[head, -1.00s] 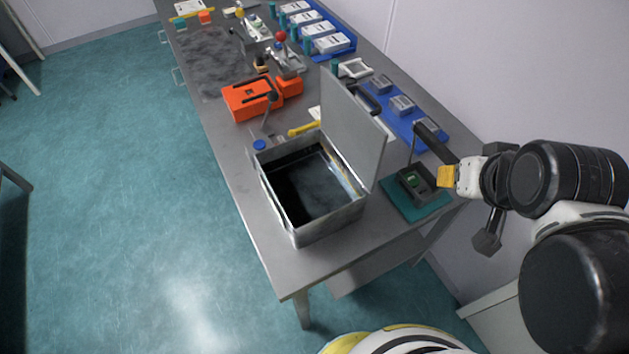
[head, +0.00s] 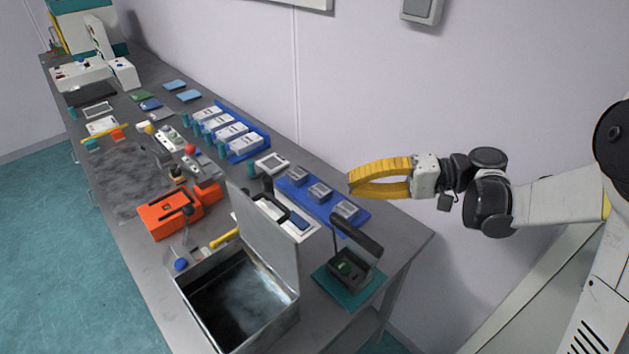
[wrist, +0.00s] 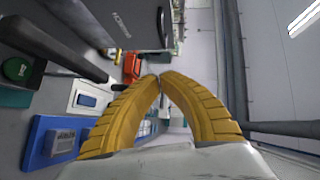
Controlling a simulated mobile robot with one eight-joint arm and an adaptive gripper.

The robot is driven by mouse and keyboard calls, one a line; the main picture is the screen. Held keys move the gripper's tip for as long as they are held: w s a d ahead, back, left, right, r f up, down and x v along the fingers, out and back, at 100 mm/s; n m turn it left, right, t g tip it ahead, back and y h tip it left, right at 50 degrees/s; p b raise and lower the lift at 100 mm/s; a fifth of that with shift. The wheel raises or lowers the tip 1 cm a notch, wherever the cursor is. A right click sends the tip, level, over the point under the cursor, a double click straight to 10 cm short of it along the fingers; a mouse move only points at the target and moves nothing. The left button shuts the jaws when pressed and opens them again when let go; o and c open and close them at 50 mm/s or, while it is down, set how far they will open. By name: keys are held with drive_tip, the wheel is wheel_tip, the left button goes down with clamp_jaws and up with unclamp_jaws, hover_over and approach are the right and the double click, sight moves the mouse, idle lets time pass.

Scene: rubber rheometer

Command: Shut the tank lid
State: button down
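The tank is a metal box (head: 274,325) at the near end of the bench, low in the head view. Its inside is dark. The grey tank lid (head: 268,238) stands upright, open, on the tank's right side. In the wrist view a grey panel (wrist: 125,22) at upper left appears to be this lid. My gripper (head: 352,182) has yellow curved fingers whose tips meet, with nothing between them. It is raised to the right of the lid, near the wall, and apart from it. The fingertips also meet in the wrist view (wrist: 161,76).
A black-armed device (head: 350,268) stands on a teal mat (head: 368,297) right of the tank. Behind are a blue tray with grey blocks (head: 337,222), an orange case (head: 165,218) and a yellow-handled tool (head: 224,238). The wall is close behind my gripper.

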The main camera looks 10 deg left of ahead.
drive_tip(key=s+a+f+b, duration=0.2)
drive_tip(key=s+a+b, duration=0.1)
drive_tip(key=a, duration=0.9)
drive_tip(key=shift+s+f+b, duration=0.15)
drive_tip(key=shift+b, duration=0.15)
drive_tip(key=shift+a, duration=0.1)
